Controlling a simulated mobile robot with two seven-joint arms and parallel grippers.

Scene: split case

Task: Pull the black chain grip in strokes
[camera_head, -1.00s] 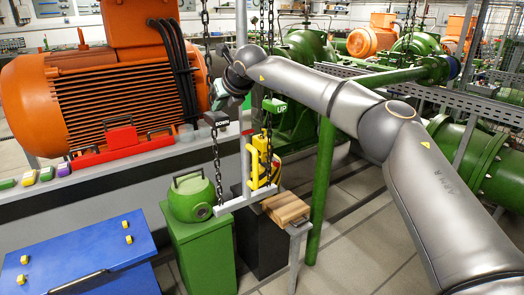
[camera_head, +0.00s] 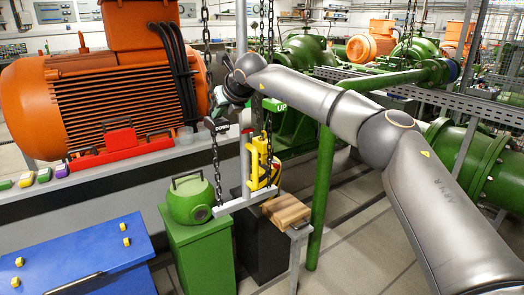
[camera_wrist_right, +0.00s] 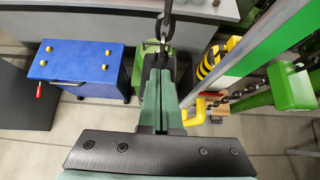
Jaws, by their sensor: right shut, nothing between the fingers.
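The black chain grip (camera_head: 216,125), marked DOWN, hangs on a chain in front of the large orange motor. My right gripper (camera_head: 220,106) is at or just above this grip in the head view, mostly hidden by its own wrist. In the right wrist view my right gripper (camera_wrist_right: 161,62) is shut, with dark tips close to a hanging chain link (camera_wrist_right: 167,22). I cannot tell whether they touch the grip. The green UP grip (camera_head: 273,104) hangs on the other chain to the right; it also shows in the right wrist view (camera_wrist_right: 290,88). My left gripper is out of view.
A green post (camera_head: 323,190) stands to the right. A blue cabinet (camera_head: 80,260) is at the lower left.

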